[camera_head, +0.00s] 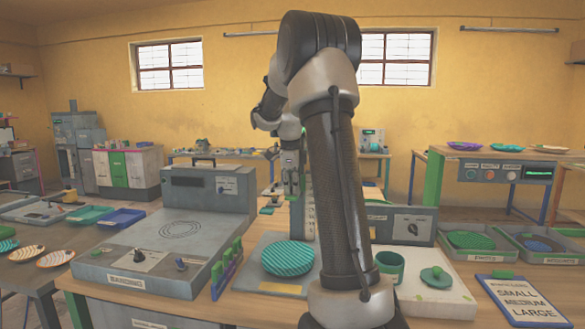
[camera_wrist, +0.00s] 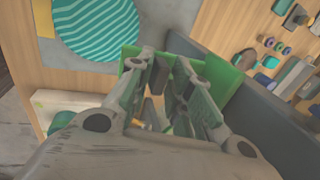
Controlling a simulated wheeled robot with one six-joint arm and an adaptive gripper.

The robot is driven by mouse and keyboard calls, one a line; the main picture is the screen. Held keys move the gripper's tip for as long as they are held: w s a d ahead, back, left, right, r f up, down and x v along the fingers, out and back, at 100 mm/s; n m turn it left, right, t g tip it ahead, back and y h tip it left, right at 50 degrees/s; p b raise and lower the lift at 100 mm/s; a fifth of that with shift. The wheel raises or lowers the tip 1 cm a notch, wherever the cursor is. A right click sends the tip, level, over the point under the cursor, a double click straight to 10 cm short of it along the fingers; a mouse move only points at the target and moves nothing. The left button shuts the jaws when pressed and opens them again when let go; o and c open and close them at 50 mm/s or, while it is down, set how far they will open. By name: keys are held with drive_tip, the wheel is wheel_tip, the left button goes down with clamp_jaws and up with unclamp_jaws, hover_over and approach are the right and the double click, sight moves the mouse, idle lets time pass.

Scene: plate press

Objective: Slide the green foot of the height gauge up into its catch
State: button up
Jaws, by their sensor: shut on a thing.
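The height gauge (camera_head: 308,212) stands upright behind the striped plate, with a pale marked scale on its face. My gripper (camera_head: 292,188) points down just left of the scale, at about mid-height. In the wrist view my gripper (camera_wrist: 170,75) is shut on the green foot (camera_wrist: 222,74), whose green faces show on both sides of the fingers. The fingers hide the foot's middle. The catch cannot be made out in either view. A teal striped plate (camera_head: 288,258) lies on the grey base below; it also shows in the wrist view (camera_wrist: 97,27).
A grey machine with a marked top (camera_head: 180,229) stands at left. A green cup (camera_head: 390,265) and a small green lidded piece (camera_head: 436,277) sit on a pale board at right. A clipboard sign (camera_head: 515,298) and grey bins (camera_head: 478,255) lie further right.

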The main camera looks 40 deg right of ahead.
drive_tip(key=shift+w+r, duration=0.1)
drive_tip(key=shift+r, duration=3)
drive_tip(key=o, duration=0.8)
drive_tip(key=shift+d+f, duration=0.1)
drive_tip(key=shift+f, duration=0.1)
drive_tip(key=shift+s+a+r, duration=0.25)
drive_tip(key=shift+s+a, duration=0.5)
drive_tip(key=shift+a, duration=0.1)
drive_tip(key=shift+s+a+r, duration=0.25)
drive_tip(key=shift+s+a, duration=0.45)
drive_tip(key=shift+a, duration=0.1)
drive_tip(key=shift+o, duration=0.9)
drive_tip(key=shift+s+a, duration=0.3)
drive_tip(key=shift+a, duration=0.1)
drive_tip(key=shift+s+a+r, duration=0.6)
drive_tip(key=shift+s+a, duration=0.15)
drive_tip(key=shift+a, duration=0.2)
drive_tip(key=shift+c, duration=0.9)
drive_tip(key=shift+d+f, duration=0.15)
drive_tip(key=shift+d, duration=0.05)
drive_tip(key=shift+w, duration=0.1)
